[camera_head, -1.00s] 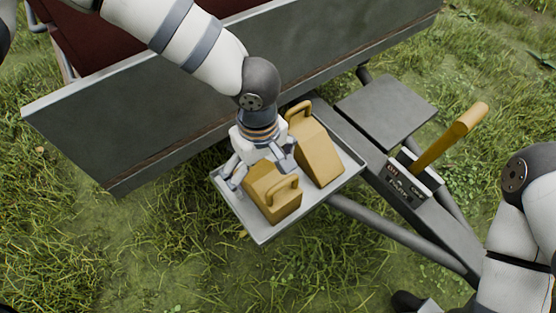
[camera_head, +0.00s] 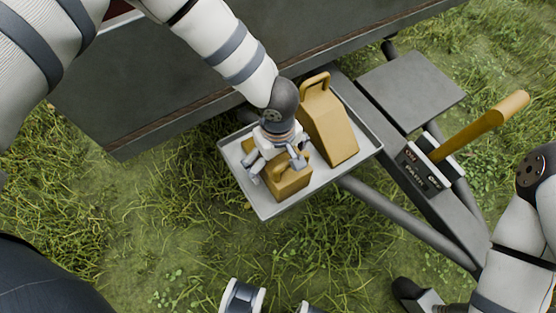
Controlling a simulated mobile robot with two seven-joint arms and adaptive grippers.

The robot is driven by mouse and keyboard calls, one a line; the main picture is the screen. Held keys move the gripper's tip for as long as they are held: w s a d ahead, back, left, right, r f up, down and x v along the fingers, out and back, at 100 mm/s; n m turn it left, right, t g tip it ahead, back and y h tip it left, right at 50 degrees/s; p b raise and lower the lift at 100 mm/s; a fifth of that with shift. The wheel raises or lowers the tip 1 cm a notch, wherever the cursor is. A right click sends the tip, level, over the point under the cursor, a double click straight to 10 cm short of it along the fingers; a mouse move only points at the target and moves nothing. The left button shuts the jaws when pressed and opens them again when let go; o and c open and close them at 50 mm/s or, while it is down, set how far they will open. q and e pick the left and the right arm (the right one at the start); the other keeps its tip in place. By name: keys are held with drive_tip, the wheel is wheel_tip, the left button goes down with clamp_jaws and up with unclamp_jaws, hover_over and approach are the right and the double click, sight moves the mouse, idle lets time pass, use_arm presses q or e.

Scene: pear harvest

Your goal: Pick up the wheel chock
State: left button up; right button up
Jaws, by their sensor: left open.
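Two yellow wheel chocks with loop handles sit in a shallow grey metal tray (camera_head: 264,211) beside the trailer. My left gripper (camera_head: 277,173) is open, pointing down over the nearer chock (camera_head: 290,184), with its fingers around the upper part near the handle. The gripper covers much of this chock and its handle, so contact cannot be told. The farther chock (camera_head: 333,132) stands to the right of the gripper, its handle clear.
The trailer's grey side wall (camera_head: 190,85) rises behind the tray. A yellow lever (camera_head: 485,125) and a flat grey plate (camera_head: 410,88) are to the right. A tow bar (camera_head: 400,213) runs below. Open grass (camera_head: 170,230) lies left and in front.

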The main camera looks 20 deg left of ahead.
use_arm(q)
drive_tip(key=shift+r, duration=0.1)
drive_tip(key=c, duration=1.8)
